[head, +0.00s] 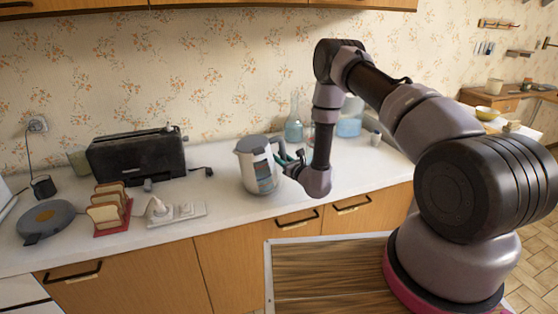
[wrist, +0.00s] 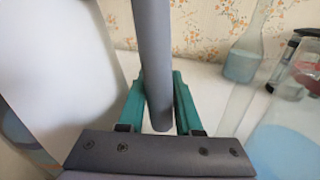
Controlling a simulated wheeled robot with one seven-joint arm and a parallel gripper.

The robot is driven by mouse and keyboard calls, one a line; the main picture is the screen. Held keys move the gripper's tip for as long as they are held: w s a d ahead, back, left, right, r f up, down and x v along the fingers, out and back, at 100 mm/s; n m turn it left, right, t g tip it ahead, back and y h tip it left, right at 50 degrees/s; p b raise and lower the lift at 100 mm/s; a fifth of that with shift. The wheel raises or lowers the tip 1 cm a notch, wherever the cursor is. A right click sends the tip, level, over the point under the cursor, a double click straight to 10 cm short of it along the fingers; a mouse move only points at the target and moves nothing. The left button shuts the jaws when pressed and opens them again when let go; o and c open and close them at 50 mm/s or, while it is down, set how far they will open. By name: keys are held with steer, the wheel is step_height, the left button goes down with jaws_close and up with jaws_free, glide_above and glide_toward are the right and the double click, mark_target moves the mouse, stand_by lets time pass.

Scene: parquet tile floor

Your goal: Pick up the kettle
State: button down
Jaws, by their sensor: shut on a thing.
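The kettle (head: 256,165) is white with a grey lid and a blue water window. It stands upright on the white counter in the head view, or so close to it that I cannot tell a gap. My gripper (head: 286,160) is at the kettle's right side. In the wrist view my gripper (wrist: 160,108) has its green fingers on both sides of the grey kettle handle (wrist: 153,55), shut on it. The kettle's white body (wrist: 70,70) fills the left of that view.
A glass flask (head: 294,125) and a blue-filled container (head: 349,122) stand behind my gripper. A black toaster (head: 138,157), a bread rack (head: 108,212), a white tray (head: 185,214) and a grey pan (head: 45,220) lie to the left. The counter right of the kettle's front is clear.

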step_height(320, 180, up, 10)
steer(key=shift+f, duration=0.25)
stand_by(1.7)
steer(key=shift+w, duration=0.1)
stand_by(0.7)
